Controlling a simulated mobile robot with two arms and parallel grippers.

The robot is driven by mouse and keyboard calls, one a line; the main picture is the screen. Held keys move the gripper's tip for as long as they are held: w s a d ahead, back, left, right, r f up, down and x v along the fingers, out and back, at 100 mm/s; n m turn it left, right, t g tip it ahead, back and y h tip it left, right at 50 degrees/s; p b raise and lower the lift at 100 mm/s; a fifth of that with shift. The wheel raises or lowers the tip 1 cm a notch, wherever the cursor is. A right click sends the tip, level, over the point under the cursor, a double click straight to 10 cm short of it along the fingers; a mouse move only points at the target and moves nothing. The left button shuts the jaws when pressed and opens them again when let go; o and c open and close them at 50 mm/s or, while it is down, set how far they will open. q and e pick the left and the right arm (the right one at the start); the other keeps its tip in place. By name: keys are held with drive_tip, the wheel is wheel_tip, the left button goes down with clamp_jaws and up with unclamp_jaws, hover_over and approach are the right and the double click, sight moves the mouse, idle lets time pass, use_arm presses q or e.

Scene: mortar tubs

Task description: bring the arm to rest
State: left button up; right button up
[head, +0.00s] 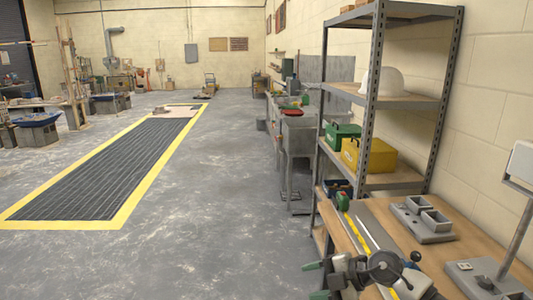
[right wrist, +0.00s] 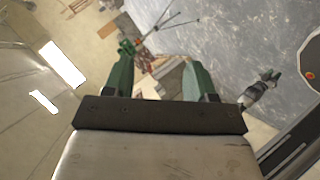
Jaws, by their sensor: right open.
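My right gripper (head: 315,281) is at the bottom of the head view, in front of the workbench's near left corner. Its green fingers are spread apart over the grey floor. In the right wrist view the two green fingers of the right gripper (right wrist: 160,75) stand wide apart with nothing held between them. My left gripper does not show in the head view.
The workbench (head: 455,256) at the lower right carries grey fixtures. Behind it stands a metal shelf rack (head: 452,60) with a green box (head: 341,136), a yellow box (head: 369,155) and a white helmet (head: 387,82). The floor (head: 215,215) to the left is clear.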

drive_tip(key=s+a+r+m+t+y, duration=0.4)
drive_tip(key=a+r+m+t, duration=0.15)
drive_tip(key=t, duration=0.25)
drive_tip(key=s+d+f+m+t+h, duration=0.1)
drive_tip(key=s+d+f+m+h, duration=1.1)
drive_tip(key=m+h, duration=0.55)
drive_tip(key=s+d+f+g+y, duration=0.1)
drive_tip(key=s+f+g, duration=0.15)
drive_tip(key=s, duration=0.35)
drive_tip(key=s+d+f+m+g, duration=0.1)
drive_tip(key=s+f+g, duration=0.1)
drive_tip(key=s+g, duration=0.3)
drive_tip(key=s+d+f+g+y, duration=0.1)
drive_tip(key=s+f+g, duration=0.15)
drive_tip(key=s, duration=0.45)
wheel_tip(320, 180, down, 26)
drive_tip(key=s+d+f+g, duration=0.1)
drive_tip(key=s+d+f, duration=0.2)
drive_tip(key=s+f, duration=1.3)
drive_tip(key=shift+s+g, duration=0.2)
drive_tip(key=shift+g, duration=0.2)
